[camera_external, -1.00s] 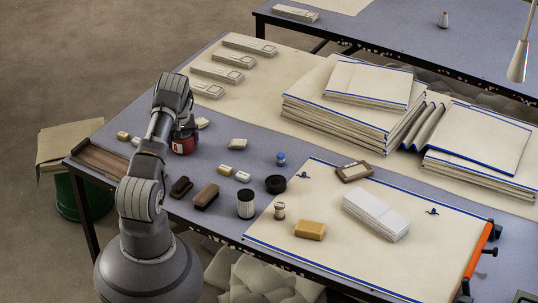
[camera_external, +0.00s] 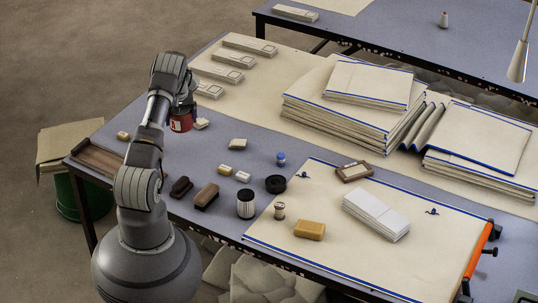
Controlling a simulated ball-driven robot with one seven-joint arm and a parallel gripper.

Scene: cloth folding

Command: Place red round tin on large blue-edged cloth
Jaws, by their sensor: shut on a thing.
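The red round tin (camera_external: 181,122) has a small white label and is held in my gripper (camera_external: 183,108), above the left part of the blue-grey table. The large blue-edged cloth (camera_external: 330,262) lies flat at the table's front right, well to the right of my gripper. On it are a white stack of folded cloth (camera_external: 376,214), a tan block (camera_external: 310,230), a brown-framed piece (camera_external: 354,171) and small dark clips.
Between tin and cloth stand a ribbed black-and-white cylinder (camera_external: 245,204), a black round piece (camera_external: 275,184), a blue-topped item (camera_external: 281,159), brown brushes (camera_external: 206,195) and small pale blocks (camera_external: 238,144). Tall stacks of folded cloth (camera_external: 335,110) stand behind.

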